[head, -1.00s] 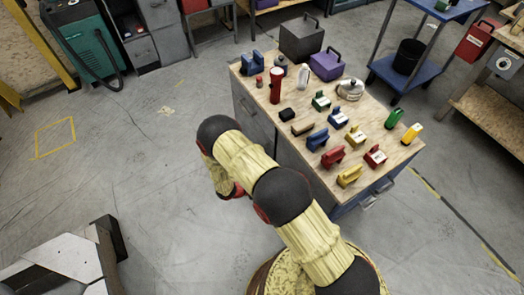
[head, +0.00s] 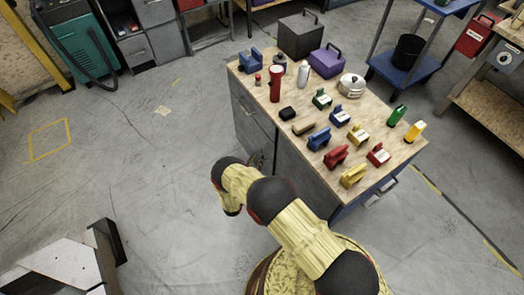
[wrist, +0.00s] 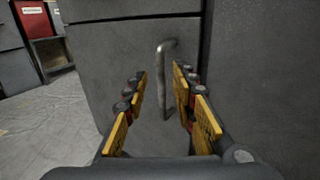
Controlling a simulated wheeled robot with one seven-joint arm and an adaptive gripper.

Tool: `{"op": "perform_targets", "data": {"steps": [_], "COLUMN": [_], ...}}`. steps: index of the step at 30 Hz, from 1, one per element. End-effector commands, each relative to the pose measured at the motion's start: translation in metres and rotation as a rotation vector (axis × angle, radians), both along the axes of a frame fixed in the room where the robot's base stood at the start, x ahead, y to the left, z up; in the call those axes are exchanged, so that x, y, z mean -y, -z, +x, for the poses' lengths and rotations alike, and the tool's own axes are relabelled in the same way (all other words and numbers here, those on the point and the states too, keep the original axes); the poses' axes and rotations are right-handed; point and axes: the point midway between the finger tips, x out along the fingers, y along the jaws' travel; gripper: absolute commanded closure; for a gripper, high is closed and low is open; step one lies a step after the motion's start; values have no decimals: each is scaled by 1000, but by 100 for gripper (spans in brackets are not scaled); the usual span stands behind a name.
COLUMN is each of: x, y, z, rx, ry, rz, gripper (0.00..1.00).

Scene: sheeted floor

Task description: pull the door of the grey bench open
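The grey bench (head: 305,170) stands right of centre in the head view, with a wooden top. In the wrist view its grey door (wrist: 110,60) fills the middle and looks closed. An upright metal bar handle (wrist: 163,80) is fixed on the door. My gripper (wrist: 161,76) is open, its yellow-padded fingers on either side of the handle. The handle shows between the fingertips, and I see no finger pressing on it. In the head view my arm hides part of the door and most of the gripper.
Tools, coloured blocks, a pot (head: 351,85) and a purple box (head: 327,62) stand on the bench top. A blue trolley (head: 410,70) is behind right. A white-and-black unit (head: 65,265) stands at lower left. Floor left of the bench is clear.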

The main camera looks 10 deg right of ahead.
Motion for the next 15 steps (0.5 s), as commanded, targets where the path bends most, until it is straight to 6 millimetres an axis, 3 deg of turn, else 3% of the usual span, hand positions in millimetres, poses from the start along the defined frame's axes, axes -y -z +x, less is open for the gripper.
{"op": "perform_targets", "data": {"steps": [9,15], "x": [32,40], "y": [2,1], "z": [37,49], "rx": [0,-1], "ry": [5,4], "rz": [1,1], "gripper": [73,73]}}
